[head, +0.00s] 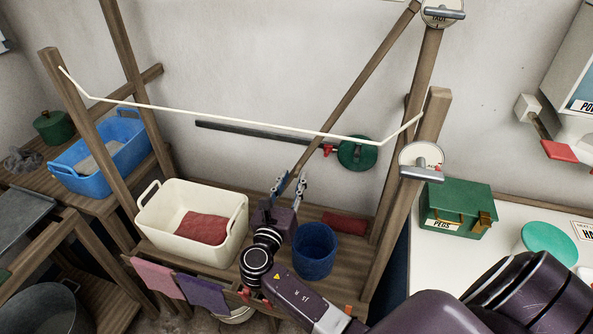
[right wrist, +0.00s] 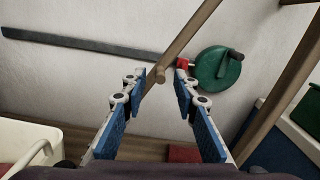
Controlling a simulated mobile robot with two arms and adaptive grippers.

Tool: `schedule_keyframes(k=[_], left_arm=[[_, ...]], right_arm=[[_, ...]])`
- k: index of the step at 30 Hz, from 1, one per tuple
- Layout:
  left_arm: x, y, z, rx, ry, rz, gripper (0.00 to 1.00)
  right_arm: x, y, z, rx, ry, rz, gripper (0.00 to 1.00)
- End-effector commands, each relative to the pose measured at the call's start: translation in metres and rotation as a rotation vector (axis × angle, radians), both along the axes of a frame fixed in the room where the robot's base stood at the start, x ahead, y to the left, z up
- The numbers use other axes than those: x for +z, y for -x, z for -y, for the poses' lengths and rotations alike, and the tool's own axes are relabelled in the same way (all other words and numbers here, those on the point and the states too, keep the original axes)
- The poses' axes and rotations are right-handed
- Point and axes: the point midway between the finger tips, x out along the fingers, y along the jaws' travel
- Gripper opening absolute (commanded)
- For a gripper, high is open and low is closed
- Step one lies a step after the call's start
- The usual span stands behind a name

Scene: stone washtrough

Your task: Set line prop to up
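A slanted wooden pole (head: 357,87), which looks like the line prop, runs from the top right down toward my right gripper. Its lower end also shows in the right wrist view (right wrist: 161,74), between the fingertips as seen there. My right gripper (head: 289,184) is open, with blue-padded fingers apart, also in the right wrist view (right wrist: 159,87). Neither finger clearly touches the pole. A white line (head: 225,117) sags between the left and right wooden posts. My left gripper is not in view.
A dark bar (head: 250,135) with a green disc (head: 357,153) is on the wall behind. A cream tub (head: 190,240) and a blue bucket (head: 314,251) stand on the wooden bench beside my right gripper. A green pegs box (head: 456,209) is at right.

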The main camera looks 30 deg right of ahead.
Motion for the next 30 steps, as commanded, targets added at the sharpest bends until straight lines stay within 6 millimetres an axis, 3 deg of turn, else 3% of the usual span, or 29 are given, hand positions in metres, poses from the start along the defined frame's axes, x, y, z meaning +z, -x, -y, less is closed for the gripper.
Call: schedule_keyframes(k=[6, 16, 24, 30], left_arm=[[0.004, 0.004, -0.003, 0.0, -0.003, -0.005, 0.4], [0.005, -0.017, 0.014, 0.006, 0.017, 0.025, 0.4], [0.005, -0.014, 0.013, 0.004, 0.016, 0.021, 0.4], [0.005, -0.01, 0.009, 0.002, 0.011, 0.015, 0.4]], right_arm=[[0.001, -0.017, 0.02, -0.001, 0.0, 0.0, 0.27], [0.0, -0.019, 0.023, 0.0, -0.001, 0.0, 0.27], [0.0, -0.019, 0.023, 0.0, -0.001, 0.0, 0.0], [0.0, -0.019, 0.023, 0.0, -0.001, 0.0, 0.0]])
